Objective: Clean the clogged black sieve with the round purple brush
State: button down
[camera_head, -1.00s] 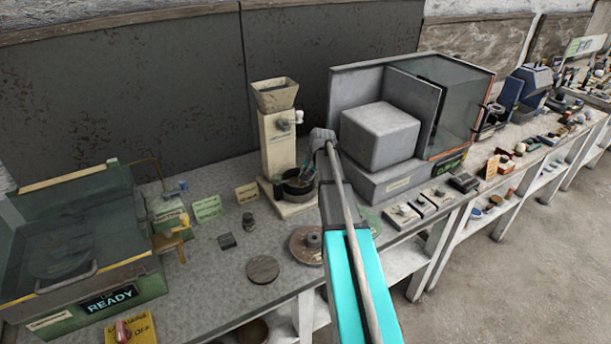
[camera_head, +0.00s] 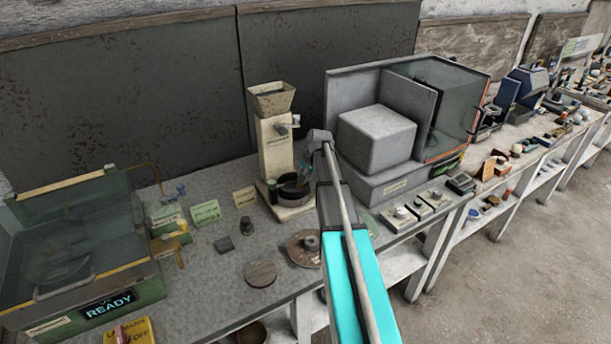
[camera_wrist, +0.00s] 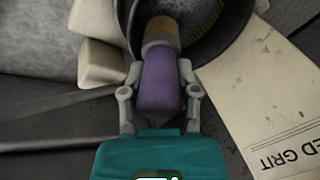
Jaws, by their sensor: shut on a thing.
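The black sieve (camera_head: 293,189) sits on the pale base of the upright hopper stand on the bench. In the wrist view its dark rim (camera_wrist: 205,50) and part of its mesh (camera_wrist: 198,22) fill the top. My gripper (camera_wrist: 160,85) is shut on the round purple brush (camera_wrist: 162,85), one finger on each side of its purple handle. The brush's tan head (camera_wrist: 162,28) points into the sieve, over the rim. Its tip lies at or near the mesh; I cannot tell whether it touches. In the head view my gripper (camera_head: 304,172) is small, above the sieve.
The hopper stand (camera_head: 276,145) rises behind the sieve. A grey block in a glass-sided cabinet (camera_head: 376,137) stands close on the right. A card lettered "ED GRIT" (camera_wrist: 262,95) lies beside the sieve. Round discs (camera_head: 261,273) lie on the bench in front.

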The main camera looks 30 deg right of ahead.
jog(key=shift+a+r, duration=0.15)
jog(key=shift+a, duration=0.15)
jog(key=shift+s+a+f+b, duration=0.15)
jog(key=shift+f+b, duration=0.15)
jog(key=shift+s+f, duration=0.15)
jog(key=shift+f, duration=0.05)
dwell(1.9)
jog(key=shift+a, duration=0.2)
jog(key=shift+a, duration=0.25)
jog(key=shift+a, duration=0.1)
jog(key=shift+w+a, duration=0.2)
jog(key=shift+a, duration=0.15)
